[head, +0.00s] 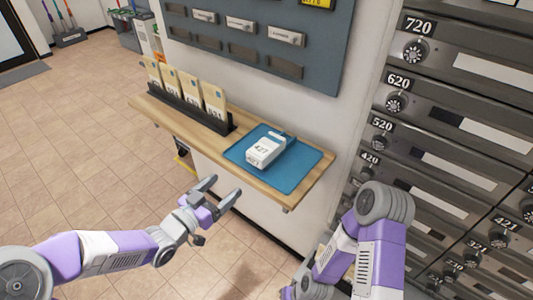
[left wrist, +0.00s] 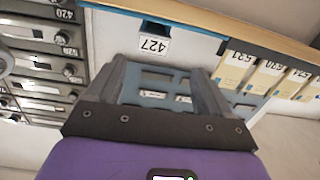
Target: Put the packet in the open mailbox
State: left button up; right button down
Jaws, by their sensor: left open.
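The packet (head: 266,149) is a small white box labelled 427. It lies on a blue mat (head: 302,180) at the right end of a wooden shelf. My left gripper (head: 224,187) is open and empty, in front of and below the shelf edge, apart from the packet. In the left wrist view its two fingers (left wrist: 160,72) stand spread, and the white 427 face (left wrist: 153,46) shows beyond them. My right arm comes in at bottom right; its gripper is mostly hidden behind its own links. Grey mailboxes (head: 440,95) fill the right side; I cannot make out an open one.
A black holder with several numbered cream cards (head: 188,91) stands on the shelf (head: 150,103), left of the mat. A blue-grey slotted board (head: 262,40) hangs on the wall above. Tiled floor (head: 80,150) is clear at left.

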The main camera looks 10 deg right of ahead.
aim_at(253, 158)
pick_arm(q)
jog(key=shift+m+h, duration=0.4)
jog(key=x, duration=0.3)
jog(key=r+x, duration=0.1)
jog(key=x, duration=0.3)
jog(key=b+x, duration=0.1)
jog(key=x, duration=0.2)
jog(key=shift+d+r, duration=0.2)
jog(key=shift+d, duration=0.25)
jog(key=shift+b+x, duration=0.35)
jog(key=shift+x, duration=0.85)
jog(key=c, duration=0.7)
jog(key=shift+r, duration=0.2)
jog(key=shift+c, duration=0.2)
jog(key=shift+r+p, duration=1.2)
jog(key=shift+r, duration=0.7)
jog(key=shift+s+a, duration=0.35)
jog(key=shift+a, duration=0.15)
jog(key=v, duration=0.6)
jog(key=shift+s+a, duration=0.25)
jog(key=shift+s, duration=0.05)
